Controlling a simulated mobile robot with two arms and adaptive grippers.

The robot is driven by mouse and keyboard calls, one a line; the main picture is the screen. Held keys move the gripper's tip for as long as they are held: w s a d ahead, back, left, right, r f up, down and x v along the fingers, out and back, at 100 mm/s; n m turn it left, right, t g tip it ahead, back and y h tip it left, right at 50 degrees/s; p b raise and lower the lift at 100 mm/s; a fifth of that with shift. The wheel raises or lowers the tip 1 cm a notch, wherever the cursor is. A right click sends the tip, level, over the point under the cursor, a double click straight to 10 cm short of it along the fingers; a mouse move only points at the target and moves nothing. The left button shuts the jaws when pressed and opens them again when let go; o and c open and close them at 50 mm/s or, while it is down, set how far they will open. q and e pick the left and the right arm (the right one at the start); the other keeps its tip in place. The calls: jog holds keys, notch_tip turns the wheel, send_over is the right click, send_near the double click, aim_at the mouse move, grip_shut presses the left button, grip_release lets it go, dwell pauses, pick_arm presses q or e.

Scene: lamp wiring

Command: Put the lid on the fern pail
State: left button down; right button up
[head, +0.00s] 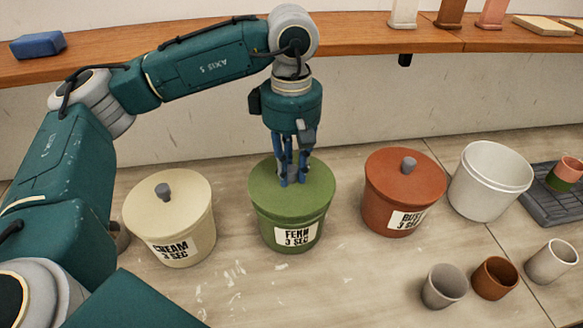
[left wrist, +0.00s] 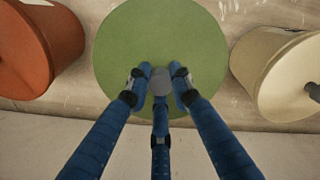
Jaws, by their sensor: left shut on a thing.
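The fern pail (head: 290,236) is a green pail labelled "FERN 3 SEC" and stands upright on the table. Its green lid (head: 262,186) sits over its top and looks level; from here I see no clear gap. In the left wrist view the lid (left wrist: 125,45) fills the middle, with a grey knob (left wrist: 158,82) at its centre. My left gripper (head: 291,180) points straight down over the lid. Its blue fingers, also in the left wrist view (left wrist: 160,95), are shut around the knob. My right gripper is not in view.
A lidded cream pail (head: 172,225) stands left of the fern pail, and a lidded rust pail (head: 388,205) stands right. Beyond are an open white pail (head: 490,182), a grey rack (head: 548,200) and several small cups (head: 443,287). A wooden shelf (head: 360,42) runs behind.

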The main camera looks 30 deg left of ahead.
pick_arm(q)
jog(key=shift+f+b, duration=0.6)
jog(key=shift+f, duration=0.1)
jog(key=c, duration=1.5)
grip_release()
jog(key=shift+o, duration=0.2)
notch_tip(320, 180, up, 12)
